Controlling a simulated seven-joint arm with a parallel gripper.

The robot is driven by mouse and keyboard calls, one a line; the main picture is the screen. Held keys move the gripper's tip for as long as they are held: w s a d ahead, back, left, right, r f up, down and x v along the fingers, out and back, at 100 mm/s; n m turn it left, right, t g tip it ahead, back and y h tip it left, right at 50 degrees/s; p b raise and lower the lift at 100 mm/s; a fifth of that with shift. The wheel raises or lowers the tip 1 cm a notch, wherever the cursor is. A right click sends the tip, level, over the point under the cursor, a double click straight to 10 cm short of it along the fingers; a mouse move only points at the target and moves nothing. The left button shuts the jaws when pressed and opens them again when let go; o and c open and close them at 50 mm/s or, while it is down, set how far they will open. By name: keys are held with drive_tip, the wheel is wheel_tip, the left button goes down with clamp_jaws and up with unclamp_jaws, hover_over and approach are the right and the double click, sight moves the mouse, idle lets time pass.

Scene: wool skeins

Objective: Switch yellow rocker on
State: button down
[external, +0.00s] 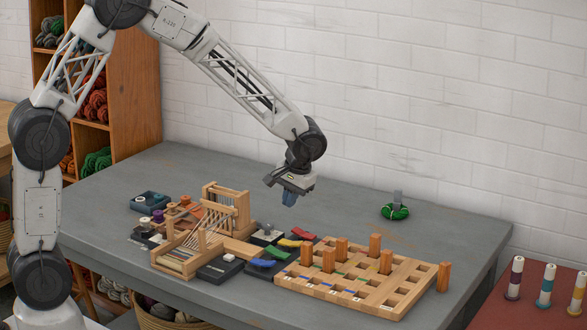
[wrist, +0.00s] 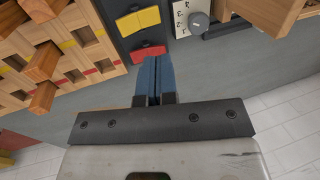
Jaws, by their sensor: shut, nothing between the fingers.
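The yellow rocker (external: 290,243) sits in a dark switch panel on the table, between a green and a red rocker. I cannot tell which half is pressed down. My gripper (external: 289,203) hangs above the table, higher than the panel and apart from it. Its blue fingers (wrist: 154,62) are shut together with nothing between them. In the wrist view the fingertips appear just beyond the red rocker (wrist: 149,52).
A blue rocker (external: 262,263) and green rocker (external: 277,254) share the row. A wooden peg board (external: 398,304) lies right of the panel, a wooden loom (external: 190,253) left. A dial (wrist: 198,22) stands beside the rockers. Green yarn (external: 395,211) lies farther back amid clear tabletop.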

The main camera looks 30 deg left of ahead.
drive_tip(key=shift+a+v, duration=0.2)
drive_tip(key=shift+v, duration=0.7)
drive_tip(key=shift+a+v, duration=0.25)
drive_tip(key=shift+v, duration=0.7)
drive_tip(key=shift+r, duration=0.1)
drive_tip(key=shift+a, duration=0.1)
drive_tip(key=s+a+r+h, duration=0.1)
drive_tip(key=s+a+r, duration=0.6)
drive_tip(key=a, duration=0.2)
drive_tip(key=s+a+r+h, duration=0.1)
drive_tip(key=s+a+r, duration=0.55)
drive_tip(key=a, duration=0.25)
drive_tip(key=s+a+t, duration=0.1)
drive_tip(key=s+a, duration=0.2)
drive_tip(key=s, duration=0.4)
drive_tip(key=s+a+r, duration=0.1)
drive_tip(key=s+a, duration=0.3)
drive_tip(key=s, duration=0.3)
drive_tip(key=s+a+r+t+h, duration=0.1)
drive_tip(key=s+a, duration=0.3)
drive_tip(key=s, duration=0.3)
drive_tip(key=shift+s+t, duration=0.2)
drive_tip(key=shift+t, duration=0.1)
drive_tip(key=shift+w, duration=0.15)
